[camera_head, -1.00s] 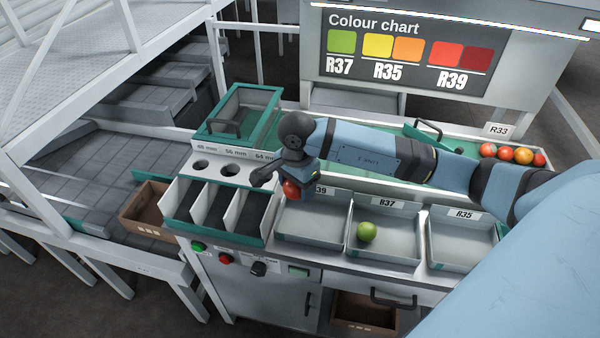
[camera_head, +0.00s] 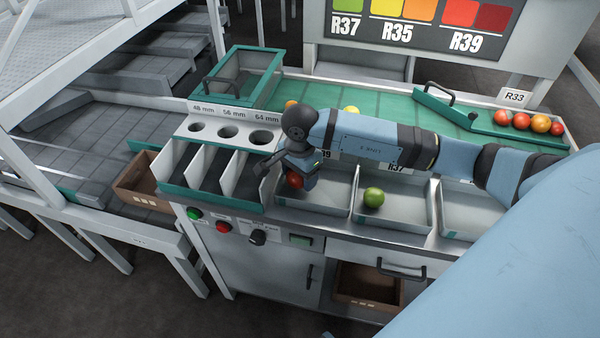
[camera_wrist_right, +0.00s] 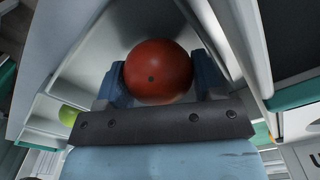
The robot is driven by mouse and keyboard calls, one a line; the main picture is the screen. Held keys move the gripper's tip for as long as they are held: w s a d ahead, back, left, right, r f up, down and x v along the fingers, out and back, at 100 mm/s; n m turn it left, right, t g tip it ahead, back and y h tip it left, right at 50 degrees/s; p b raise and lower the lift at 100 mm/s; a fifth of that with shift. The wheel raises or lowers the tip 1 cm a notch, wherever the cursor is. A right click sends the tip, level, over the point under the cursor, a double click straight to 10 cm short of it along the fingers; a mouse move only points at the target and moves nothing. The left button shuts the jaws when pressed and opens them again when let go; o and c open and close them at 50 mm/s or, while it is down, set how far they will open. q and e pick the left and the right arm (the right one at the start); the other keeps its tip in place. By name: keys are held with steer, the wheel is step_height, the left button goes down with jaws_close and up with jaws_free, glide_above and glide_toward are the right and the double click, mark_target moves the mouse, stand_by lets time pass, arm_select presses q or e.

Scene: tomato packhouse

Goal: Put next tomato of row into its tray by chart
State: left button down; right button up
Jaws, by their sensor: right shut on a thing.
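My right gripper (camera_head: 297,176) is shut on a red tomato (camera_head: 294,181), held low over the leftmost tray (camera_head: 328,209), whose label is mostly hidden by my arm. In the right wrist view the red tomato (camera_wrist_right: 158,71) sits between the two fingers. Whether it touches the tray floor I cannot tell. A green tomato (camera_head: 373,197) lies in the R37 tray (camera_head: 395,219). The tray to its right (camera_head: 470,221) looks empty where it shows. The colour chart (camera_head: 424,22) shows green for R37, yellow and orange for R35, reds for R39. My left gripper is not in view.
A row of several tomatoes (camera_head: 528,122) lies at the right by the R33 sign (camera_head: 514,97). A yellow tomato (camera_head: 351,110) and an orange one (camera_head: 291,104) are on the green belt (camera_head: 390,115) behind my arm. Sizing holes (camera_head: 228,132) and chutes stand to the left.

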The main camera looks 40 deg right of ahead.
stand_by(0.3)
steer(key=shift+f, duration=0.15)
stand_by(0.3)
steer(key=shift+f+b, duration=0.35)
steer(key=shift+b, duration=0.05)
steer(key=o, duration=0.8)
steer(key=shift+c, duration=0.2)
steer(key=c, duration=0.3)
steer(key=shift+r, duration=0.15)
